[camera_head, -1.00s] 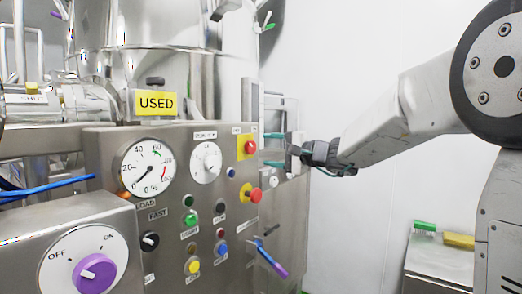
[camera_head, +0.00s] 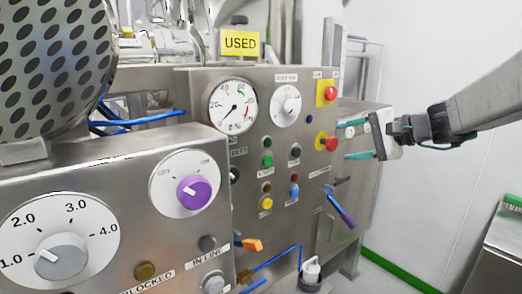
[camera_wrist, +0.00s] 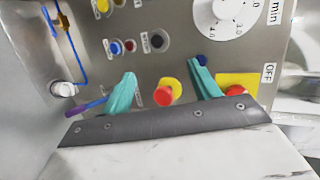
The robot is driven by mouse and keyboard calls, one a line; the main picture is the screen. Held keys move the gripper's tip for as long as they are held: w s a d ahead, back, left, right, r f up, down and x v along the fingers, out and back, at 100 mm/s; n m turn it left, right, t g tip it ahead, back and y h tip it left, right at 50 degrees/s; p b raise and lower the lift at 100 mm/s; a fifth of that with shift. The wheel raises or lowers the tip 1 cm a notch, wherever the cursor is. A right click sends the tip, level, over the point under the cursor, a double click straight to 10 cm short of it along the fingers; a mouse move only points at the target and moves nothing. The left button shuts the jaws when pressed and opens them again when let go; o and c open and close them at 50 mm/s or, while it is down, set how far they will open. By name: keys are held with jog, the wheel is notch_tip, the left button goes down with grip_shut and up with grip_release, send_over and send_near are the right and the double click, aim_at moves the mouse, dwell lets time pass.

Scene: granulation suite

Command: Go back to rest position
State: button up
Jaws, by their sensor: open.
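My gripper (camera_head: 354,139) has two teal fingers and is open. In the head view it is at the right edge of the steel control panel (camera_head: 218,82), with my arm reaching in from the right. The lower red button (camera_head: 331,143) on a yellow plate is just left of the fingers. The upper red button (camera_head: 331,93) is above it. In the wrist view the fingers (camera_wrist: 162,74) stand apart, with one red button (camera_wrist: 163,96) showing between them and another (camera_wrist: 236,91) beside the right finger. Nothing is held. I cannot tell the gap to the panel.
A nearer steel box with a purple ON/OFF knob (camera_head: 194,192) and a large grey knob (camera_head: 61,256) fills the lower left. A purple-handled lever (camera_head: 341,211) juts from the panel below my gripper. A steel cabinet (camera_head: 500,250) stands at lower right. White wall lies behind my arm.

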jog(key=s+a+f+n+g+h, duration=0.1)
jog(key=s+f+n+g+h, duration=0.2)
jog(key=s, duration=0.6)
jog(key=s+a+f+n+g+h, duration=0.1)
jog(key=s+a+f+g, duration=0.15)
jog(key=s+f, duration=0.4)
jog(key=s+d+f+n+g+h, duration=0.1)
jog(key=s+d+n+h, duration=0.1)
jog(key=s, duration=0.7)
jog(key=s+d+f+n+h, duration=0.1)
jog(key=s+d+h, duration=0.3)
jog(key=s, duration=0.5)
jog(key=shift+s+f+n+g+h, duration=0.35)
jog(key=shift+s+f+n+h, duration=0.05)
jog(key=shift+n, duration=0.2)
